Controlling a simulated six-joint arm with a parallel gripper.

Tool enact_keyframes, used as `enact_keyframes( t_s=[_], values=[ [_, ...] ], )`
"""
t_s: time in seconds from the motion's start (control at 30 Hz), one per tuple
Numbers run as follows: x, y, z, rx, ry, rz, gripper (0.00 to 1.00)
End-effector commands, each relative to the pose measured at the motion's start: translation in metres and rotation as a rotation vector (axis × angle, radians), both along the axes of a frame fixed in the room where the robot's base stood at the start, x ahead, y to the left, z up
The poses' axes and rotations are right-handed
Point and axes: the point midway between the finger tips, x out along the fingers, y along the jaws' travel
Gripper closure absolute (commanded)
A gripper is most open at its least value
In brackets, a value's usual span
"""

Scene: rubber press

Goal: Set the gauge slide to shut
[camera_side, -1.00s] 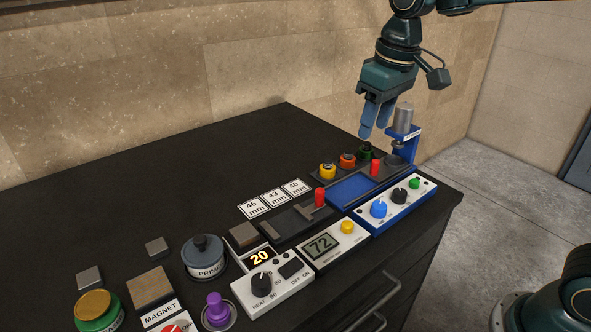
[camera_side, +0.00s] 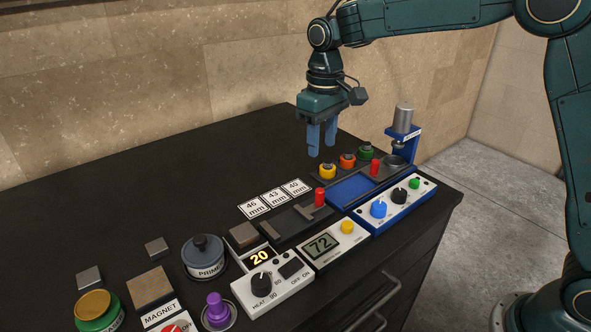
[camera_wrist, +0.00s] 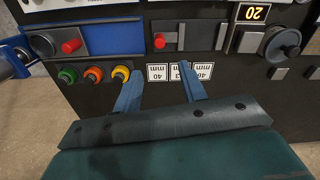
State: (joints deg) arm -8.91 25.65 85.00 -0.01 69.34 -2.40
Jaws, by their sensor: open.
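The gauge is a dark panel (camera_side: 287,226) with grey bars and a red knob (camera_side: 320,197) at its right end, in the middle of the bench in the side view. In the wrist view the gauge panel (camera_wrist: 193,37) lies ahead of the fingers, its red knob (camera_wrist: 159,41) at the left end. My gripper (camera_side: 321,148) is open and empty, pointing down in the air above the bench, behind and above the knob. In the wrist view its two blue fingers (camera_wrist: 158,88) are apart, with the 40 mm label (camera_wrist: 157,73) showing between their tips.
Labels for 46, 43 and 40 mm (camera_side: 274,198) lie behind the gauge. Yellow, orange and green-topped pots (camera_side: 347,161) stand to the right. A second red knob (camera_side: 375,168) sits by a blue tray (camera_side: 354,189). A blue press (camera_side: 403,133) stands at the far right.

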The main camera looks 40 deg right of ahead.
Motion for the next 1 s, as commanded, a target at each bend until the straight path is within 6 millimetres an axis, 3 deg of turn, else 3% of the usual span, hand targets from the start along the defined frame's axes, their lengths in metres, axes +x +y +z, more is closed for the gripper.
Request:
enact_keyframes(
  t_s=[0.27,1.0],
  values=[
    [0.000,0.000,-0.020,-0.001,0.003,-0.001,0.59],
    [-0.001,0.000,-0.123,0.000,0.003,-0.001,0.59]
  ],
)
